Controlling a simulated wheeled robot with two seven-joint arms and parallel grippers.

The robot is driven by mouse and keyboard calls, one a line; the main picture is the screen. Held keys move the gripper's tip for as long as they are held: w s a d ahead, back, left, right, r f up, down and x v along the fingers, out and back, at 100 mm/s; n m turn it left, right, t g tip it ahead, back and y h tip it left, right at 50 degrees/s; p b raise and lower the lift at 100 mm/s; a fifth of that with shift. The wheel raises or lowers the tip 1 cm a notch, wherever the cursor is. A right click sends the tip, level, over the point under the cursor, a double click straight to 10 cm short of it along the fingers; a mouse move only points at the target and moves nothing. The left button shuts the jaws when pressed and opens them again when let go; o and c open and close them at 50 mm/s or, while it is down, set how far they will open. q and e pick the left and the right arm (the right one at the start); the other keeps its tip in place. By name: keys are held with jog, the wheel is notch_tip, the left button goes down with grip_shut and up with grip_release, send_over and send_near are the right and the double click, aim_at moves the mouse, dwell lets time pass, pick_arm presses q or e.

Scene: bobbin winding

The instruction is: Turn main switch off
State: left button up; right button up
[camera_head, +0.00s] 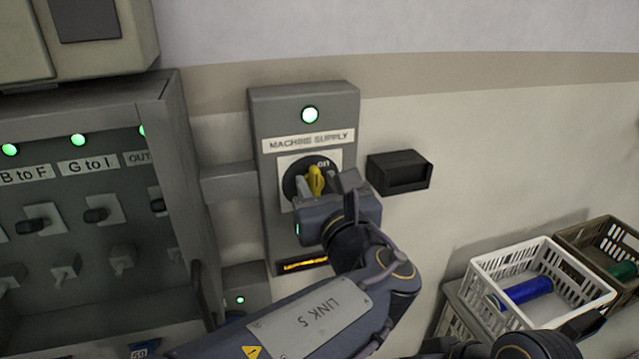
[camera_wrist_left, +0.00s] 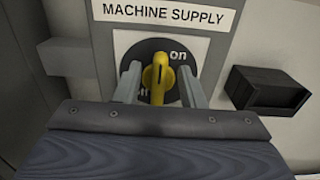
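The main switch is a yellow rotary handle (camera_head: 316,180) on a black dial, on a grey box (camera_head: 262,125) labelled MACHINE SUPPLY. In the left wrist view the yellow handle (camera_wrist_left: 158,78) stands roughly upright, between "on" at upper right and "off" at lower left. My left gripper (camera_wrist_left: 158,85) is open, with one finger on each side of the handle and visible gaps to it. In the head view the gripper hides the lower part of the dial. My right gripper is not clearly visible.
A black holder (camera_head: 399,172) is on the wall right of the box. An open cabinet with switches (camera_head: 75,200) stands at left. A white crate (camera_head: 540,285) with a blue bobbin (camera_head: 527,290) and a brown crate (camera_head: 600,240) are at lower right.

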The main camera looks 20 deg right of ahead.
pick_arm(q)
jog(key=shift+c, duration=0.5)
grip_shut()
jog(key=shift+a+f+n+b, duration=0.2)
jog(key=shift+n+b, duration=0.4)
jog(key=shift+b, duration=0.25)
jog(key=n+b, duration=0.5)
jog(key=b, duration=0.1)
jog(key=a+f+n+b, duration=0.1)
jog(key=n+b, duration=1)
jog(key=b, duration=0.1)
jog(key=shift+a+f+n, duration=0.3)
jog(key=shift+f, duration=0.1)
